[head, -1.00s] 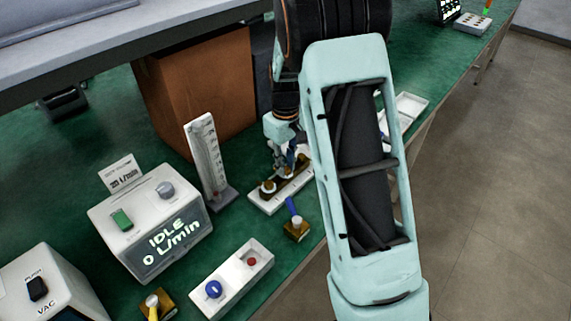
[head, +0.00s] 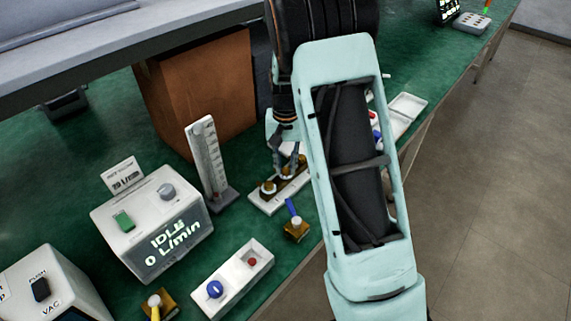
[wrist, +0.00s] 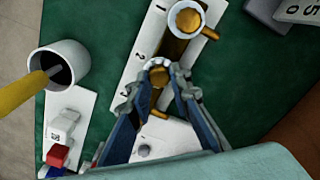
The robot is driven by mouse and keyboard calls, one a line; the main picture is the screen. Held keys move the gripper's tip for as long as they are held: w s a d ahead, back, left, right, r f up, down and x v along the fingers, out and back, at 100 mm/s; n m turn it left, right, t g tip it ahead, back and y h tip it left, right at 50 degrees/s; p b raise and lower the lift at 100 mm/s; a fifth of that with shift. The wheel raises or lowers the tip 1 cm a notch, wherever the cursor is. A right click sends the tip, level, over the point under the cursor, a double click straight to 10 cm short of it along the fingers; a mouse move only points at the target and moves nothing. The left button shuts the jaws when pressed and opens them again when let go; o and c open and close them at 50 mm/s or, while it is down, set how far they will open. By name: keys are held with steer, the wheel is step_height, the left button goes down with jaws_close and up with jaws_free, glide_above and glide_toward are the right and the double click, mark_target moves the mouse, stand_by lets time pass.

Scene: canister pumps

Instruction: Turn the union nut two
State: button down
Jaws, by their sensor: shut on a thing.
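A white manifold block (head: 258,205) stands on the green bench, with brass union nuts in a row along it. In the wrist view the block (wrist: 129,85) carries printed numbers; the middle brass nut (wrist: 158,73), beside the mark 2, lies between my fingertips. My gripper (wrist: 158,82) is shut on this nut, one blue-grey finger on each side. Another brass nut (wrist: 187,18) with a side stub stands clear of the fingers. In the head view my gripper (head: 289,164) comes down on the block from above, and the fingers partly hide the nut.
A clear upright flow gauge (head: 207,160) stands left of the block. A blue-handled brass valve (head: 295,228) lies close in front. The pump box (head: 155,228) reads IDLE. In the wrist view a white cup (wrist: 70,65) with a yellow stick stands near my left finger.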

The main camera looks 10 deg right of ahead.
mark_target(286, 169)
steer(key=shift+m, duration=0.7)
steer(key=c, duration=1.8)
jaws_free()
steer(key=shift+o, duration=0.2)
step_height(286, 169, up, 12)
